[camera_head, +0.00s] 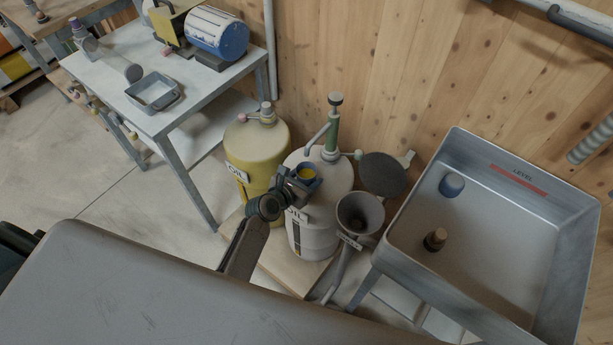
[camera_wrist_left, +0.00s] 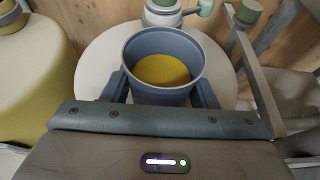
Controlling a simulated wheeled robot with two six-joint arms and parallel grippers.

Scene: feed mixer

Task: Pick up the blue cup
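A blue-grey cup (camera_head: 306,173) with yellow liquid or a yellow inside sits between the fingers of my left gripper (camera_head: 301,181), in front of the white OIL drum (camera_head: 318,236). In the left wrist view the cup (camera_wrist_left: 163,66) is upright, open end up, with a finger against each side. My left gripper (camera_wrist_left: 162,92) is shut on it. Whether the cup touches the drum behind it cannot be told. My right gripper is not in view.
A yellow OIL drum (camera_head: 254,150) stands left of the white one. A dark funnel (camera_head: 359,213) is close on the right. A metal basin (camera_head: 492,240) holds a blue cylinder (camera_head: 451,184) and a dark knob (camera_head: 435,240). A table (camera_head: 197,92) with a tray and a motor stands at back left.

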